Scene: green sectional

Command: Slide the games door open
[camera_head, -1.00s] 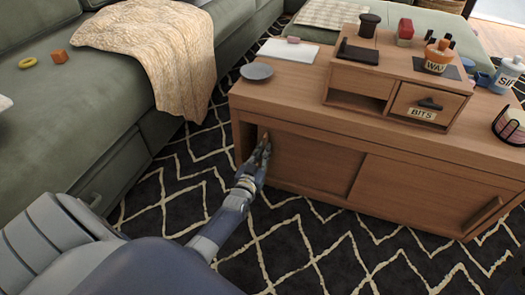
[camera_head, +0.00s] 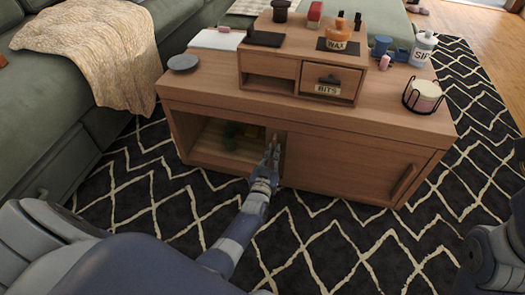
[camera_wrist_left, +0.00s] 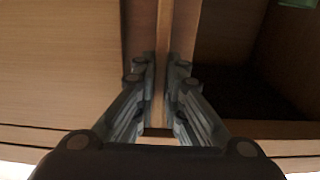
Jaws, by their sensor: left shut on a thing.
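The games door is the left sliding panel of the low wooden cabinet (camera_head: 300,107). Most of it is now hidden behind the right panel. My left gripper (camera_head: 272,153) is shut on its upright wooden handle strip, beside the left edge of the right panel. In the left wrist view, the fingers (camera_wrist_left: 163,85) clasp the handle strip (camera_wrist_left: 164,40) from both sides, with wood on the left and a dark opening on the right. The left compartment stands open in the head view, with a green thing (camera_head: 230,135) inside. My right gripper is not in view.
The right panel (camera_head: 340,165) is shut and has its own handle (camera_head: 403,182). A small drawer unit (camera_head: 270,67), a grey dish (camera_head: 183,62) and a caged candle (camera_head: 424,96) stand on top. The sofa (camera_head: 60,125) is at the left; patterned rug (camera_head: 330,240) lies in front.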

